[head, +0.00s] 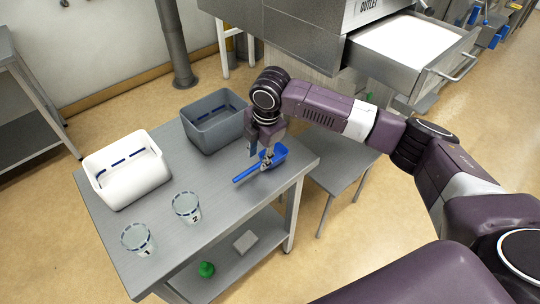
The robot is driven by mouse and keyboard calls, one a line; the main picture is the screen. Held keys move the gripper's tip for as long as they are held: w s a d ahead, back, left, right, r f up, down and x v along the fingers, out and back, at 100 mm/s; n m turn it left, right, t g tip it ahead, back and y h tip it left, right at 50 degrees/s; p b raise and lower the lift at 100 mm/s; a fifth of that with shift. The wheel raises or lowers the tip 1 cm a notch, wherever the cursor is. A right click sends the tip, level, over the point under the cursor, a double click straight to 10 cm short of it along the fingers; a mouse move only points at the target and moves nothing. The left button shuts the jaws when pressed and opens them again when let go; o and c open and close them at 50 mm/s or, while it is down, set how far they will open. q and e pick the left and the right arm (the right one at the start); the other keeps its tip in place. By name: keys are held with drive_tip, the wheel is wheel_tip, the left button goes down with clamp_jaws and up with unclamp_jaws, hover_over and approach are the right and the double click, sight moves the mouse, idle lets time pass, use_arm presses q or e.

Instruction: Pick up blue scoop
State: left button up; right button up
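The blue scoop (248,173) lies on the grey metal table (222,226), near its right end. Its handle points to the lower left and its wider bowl is to the upper right. My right gripper (266,163) reaches down from above onto the scoop, and its fingers are at the part where handle and bowl meet. The fingers partly cover the scoop. They are too small here to tell whether they are closed on it. My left gripper is out of view.
A grey bin (213,122) and a white bin (124,172) stand at the table's back. Two clear cups, marked 1 (138,240) and 2 (187,207), stand at its front left. An open drawer (410,75) of white material is at the upper right.

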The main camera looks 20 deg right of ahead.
sight(257, 165)
drive_tip(key=f, duration=0.2)
drive_tip(key=w+f+p, duration=0.1)
drive_tip(key=f, duration=0.2)
drive_tip(key=shift+w+a+f, duration=0.1)
drive_tip(key=shift+w+a, duration=0.05)
drive_tip(key=shift+w, duration=0.05)
clamp_jaws()
